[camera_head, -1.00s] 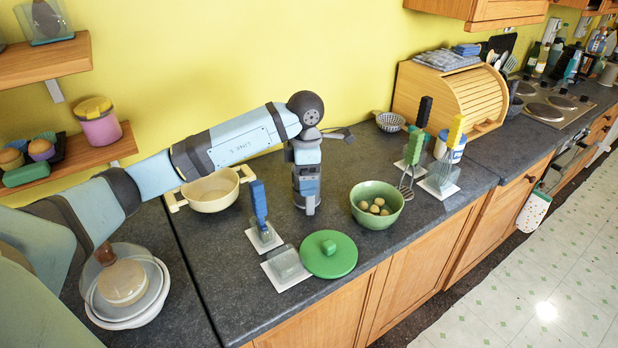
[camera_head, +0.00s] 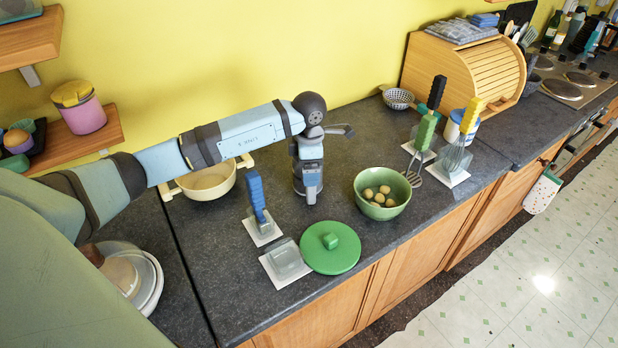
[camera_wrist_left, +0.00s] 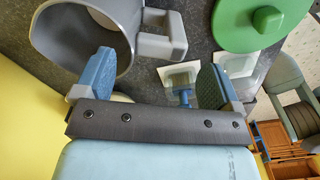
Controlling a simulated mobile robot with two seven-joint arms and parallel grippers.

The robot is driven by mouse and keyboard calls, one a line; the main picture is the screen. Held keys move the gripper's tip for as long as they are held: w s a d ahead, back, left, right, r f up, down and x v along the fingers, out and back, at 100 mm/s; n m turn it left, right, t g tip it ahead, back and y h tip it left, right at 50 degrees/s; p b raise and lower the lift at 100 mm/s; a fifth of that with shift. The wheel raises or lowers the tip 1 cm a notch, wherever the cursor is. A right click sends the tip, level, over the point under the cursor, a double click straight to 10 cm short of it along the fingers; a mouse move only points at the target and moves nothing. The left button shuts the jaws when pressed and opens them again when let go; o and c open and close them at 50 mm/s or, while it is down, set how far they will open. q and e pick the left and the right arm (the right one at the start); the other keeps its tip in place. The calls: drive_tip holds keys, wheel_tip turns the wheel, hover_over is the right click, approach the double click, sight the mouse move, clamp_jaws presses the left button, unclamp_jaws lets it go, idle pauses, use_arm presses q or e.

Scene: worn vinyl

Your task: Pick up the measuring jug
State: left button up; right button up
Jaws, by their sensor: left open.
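The measuring jug (camera_wrist_left: 62,38) is grey with a squared handle (camera_wrist_left: 163,34) and fills the upper left of the left wrist view, its open mouth showing. In the head view, a grey form that looks like the jug (camera_head: 309,187) is at the gripper, mostly covered by it. My left gripper (camera_wrist_left: 155,68) is open and points down over the counter. One blue finger overlaps the jug's rim in the wrist view; I cannot tell whether they touch. My right gripper is not in view.
A blue-handled tool (camera_head: 257,200) and a glass item (camera_head: 286,260) stand on white pads in front. Nearby are a green lid (camera_head: 330,248), a green bowl (camera_head: 382,208) with several round items and a cream pot (camera_head: 208,184). Whisk and spatula stand right.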

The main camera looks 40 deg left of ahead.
sight(310, 192)
use_arm(q)
wheel_tip(310, 192, down, 6)
drive_tip(key=shift+r+p, duration=0.1)
drive_tip(key=shift+p, duration=0.4)
drive_tip(key=c, duration=1.4)
